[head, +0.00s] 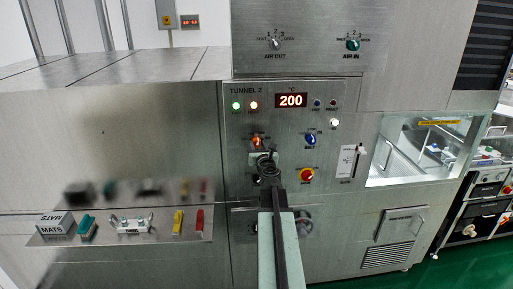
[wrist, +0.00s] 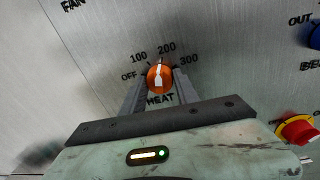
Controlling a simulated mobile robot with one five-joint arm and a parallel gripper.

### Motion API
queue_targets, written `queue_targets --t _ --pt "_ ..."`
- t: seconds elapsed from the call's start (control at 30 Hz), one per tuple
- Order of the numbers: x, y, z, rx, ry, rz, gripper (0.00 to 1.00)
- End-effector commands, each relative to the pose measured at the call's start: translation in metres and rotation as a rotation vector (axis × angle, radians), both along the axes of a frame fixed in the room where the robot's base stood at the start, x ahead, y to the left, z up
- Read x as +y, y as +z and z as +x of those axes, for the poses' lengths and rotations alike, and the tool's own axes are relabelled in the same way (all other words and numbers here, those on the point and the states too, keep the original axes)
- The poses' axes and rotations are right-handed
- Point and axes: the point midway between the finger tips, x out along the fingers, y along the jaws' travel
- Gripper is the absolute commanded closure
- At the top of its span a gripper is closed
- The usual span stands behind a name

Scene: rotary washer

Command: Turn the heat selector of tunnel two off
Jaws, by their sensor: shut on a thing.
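The tunnel 2 panel (head: 235,165) faces me, with a display reading 200. Its heat selector (wrist: 160,78) is an orange knob with a white pointer, above the word HEAT in the wrist view. The marks around it read OFF at left, then 100, 200 and 300. The pointer stands nearly straight up, roughly toward 200. My gripper (wrist: 159,84) has one finger on each side of the knob and is shut on it. In the head view the orange knob (head: 257,141) shows just above my gripper (head: 263,157), which hides its lower surroundings.
A blue belt knob (head: 310,139) and a red and yellow emergency knob (head: 307,174) are right of the heat selector. Air knobs (head: 275,44) sit higher up. A shelf (head: 150,240) with several small objects juts out at left. Green floor shows at right.

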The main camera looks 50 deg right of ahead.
Motion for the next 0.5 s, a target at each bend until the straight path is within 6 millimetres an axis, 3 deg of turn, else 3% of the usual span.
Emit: queue_targets --t 0.5 --pt "-0.0002 0.0025 0.0016 0.298 0.0 -0.357 1.0"
